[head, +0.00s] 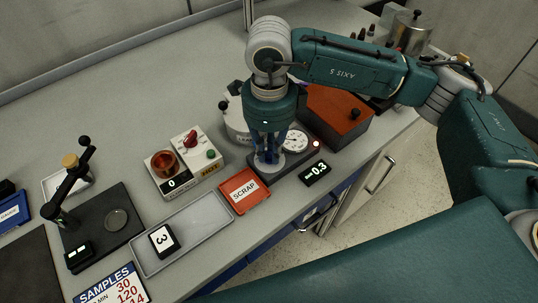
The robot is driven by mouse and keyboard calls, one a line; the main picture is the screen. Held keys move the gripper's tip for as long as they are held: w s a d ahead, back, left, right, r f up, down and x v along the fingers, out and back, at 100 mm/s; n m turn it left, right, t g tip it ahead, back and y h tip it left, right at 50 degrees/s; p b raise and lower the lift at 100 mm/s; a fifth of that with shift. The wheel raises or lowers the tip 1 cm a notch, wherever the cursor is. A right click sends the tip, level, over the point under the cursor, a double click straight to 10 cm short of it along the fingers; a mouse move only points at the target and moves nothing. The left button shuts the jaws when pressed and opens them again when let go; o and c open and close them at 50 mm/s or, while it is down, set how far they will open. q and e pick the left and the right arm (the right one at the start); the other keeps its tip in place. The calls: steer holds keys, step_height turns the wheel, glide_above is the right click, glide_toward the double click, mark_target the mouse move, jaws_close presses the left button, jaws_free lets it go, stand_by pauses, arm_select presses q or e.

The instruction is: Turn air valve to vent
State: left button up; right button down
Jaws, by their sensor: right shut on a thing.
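My right gripper (268,156) points down over the dark base unit (261,178), left of the round gauge (295,142). Its fingers are shut on a small part there, apparently the air valve, which the fingers and wrist hide. I cannot read the valve's position. A pale round disc shows at the fingertips. A black display (315,173) in front reads about -0.3. My left gripper is not in view.
An orange-topped box (336,113) stands close behind the gauge. A red SCRAP tray (240,191) lies just in front left of the base unit. A white device with a copper cup (165,162) and a grey tray (198,222) are farther left. The table's front edge is near.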

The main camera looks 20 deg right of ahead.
mark_target(269, 154)
steer(key=shift+n, duration=0.3)
steer(key=c, duration=1.7)
jaws_free()
steer(key=shift+o, duration=0.2)
step_height(269, 154, up, 12)
steer(key=shift+r, duration=0.1)
